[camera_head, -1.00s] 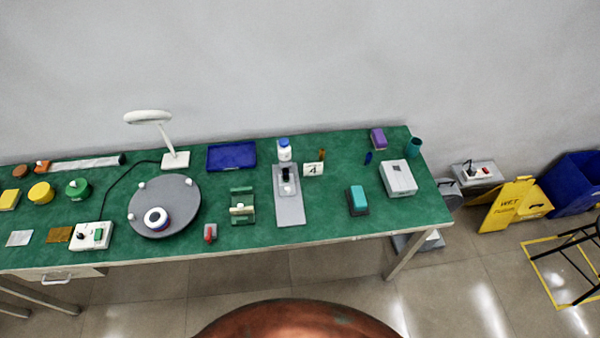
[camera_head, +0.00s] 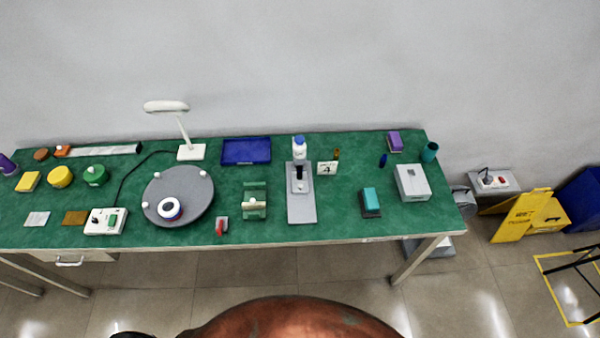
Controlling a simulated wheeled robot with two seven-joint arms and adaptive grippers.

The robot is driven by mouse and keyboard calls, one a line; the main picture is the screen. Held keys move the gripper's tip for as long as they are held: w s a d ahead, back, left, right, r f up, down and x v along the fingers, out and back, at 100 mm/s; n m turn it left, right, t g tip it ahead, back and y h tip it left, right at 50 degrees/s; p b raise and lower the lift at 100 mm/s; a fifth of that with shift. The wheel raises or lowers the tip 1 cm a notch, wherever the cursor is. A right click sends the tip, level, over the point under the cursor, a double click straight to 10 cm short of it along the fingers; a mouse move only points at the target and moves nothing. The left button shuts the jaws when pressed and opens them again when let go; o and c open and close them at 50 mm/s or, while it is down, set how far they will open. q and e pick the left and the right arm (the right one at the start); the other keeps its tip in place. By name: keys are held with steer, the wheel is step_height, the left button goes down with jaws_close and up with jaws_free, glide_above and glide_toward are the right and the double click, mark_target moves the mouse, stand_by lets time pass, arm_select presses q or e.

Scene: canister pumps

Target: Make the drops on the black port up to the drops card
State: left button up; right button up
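The drops card (camera_head: 327,168) is a small white card with a dark "4" on it, standing on the green table just right of a grey stand. The grey stand (camera_head: 302,207) is a flat plate with a raised block and a black upright part, perhaps the black port (camera_head: 299,172), near its far end. A white bottle with a blue cap (camera_head: 299,147) stands behind it. Any drops are too small to see. Neither of my grippers shows in the head view.
A green fixture (camera_head: 255,202), a red switch (camera_head: 221,226), a teal block (camera_head: 370,201) and a white box (camera_head: 412,182) stand around the stand. A lamp (camera_head: 190,152) and blue tray (camera_head: 246,150) are behind.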

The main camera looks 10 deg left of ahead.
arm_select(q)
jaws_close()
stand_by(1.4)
